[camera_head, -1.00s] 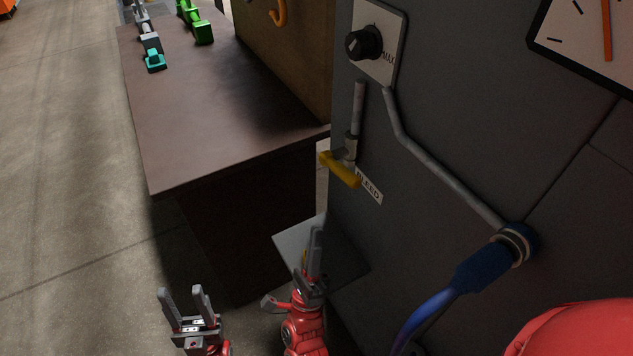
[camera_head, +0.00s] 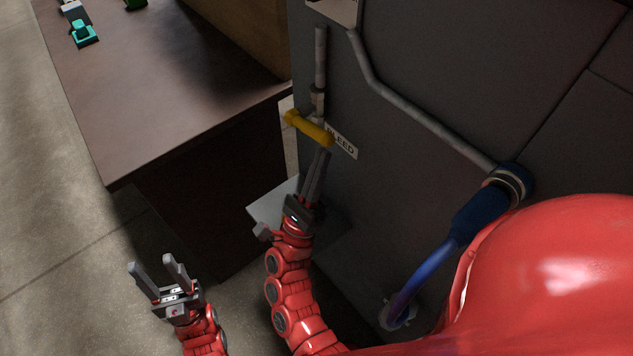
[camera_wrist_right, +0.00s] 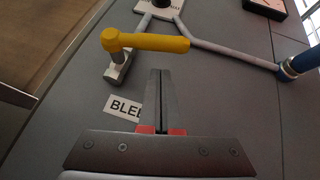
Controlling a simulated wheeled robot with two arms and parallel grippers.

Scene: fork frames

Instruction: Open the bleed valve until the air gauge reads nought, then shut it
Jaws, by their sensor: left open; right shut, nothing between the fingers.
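The bleed valve's yellow handle (camera_head: 309,128) sits on the grey panel, set crosswise to its pipe (camera_head: 320,60). It also shows in the wrist view (camera_wrist_right: 150,42). My right gripper (camera_head: 322,155) is shut and empty, its fingertips just below the handle's right end. The wrist view shows a gap between the fingertips (camera_wrist_right: 160,72) and the handle. The BLEED label (camera_head: 342,143) is beside the handle, partly hidden by my fingers in the wrist view. A dial's edge (camera_wrist_right: 268,8) shows at top right there; its reading is cut off. My left gripper (camera_head: 157,265) is open and empty, low and left.
A brown table (camera_head: 150,90) stands left of the panel, with a teal-ended tool (camera_head: 84,35) on it. A grey pipe (camera_head: 420,110) runs down to a blue hose fitting (camera_head: 480,210). A pale plate (camera_head: 265,212) is low behind my right gripper.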

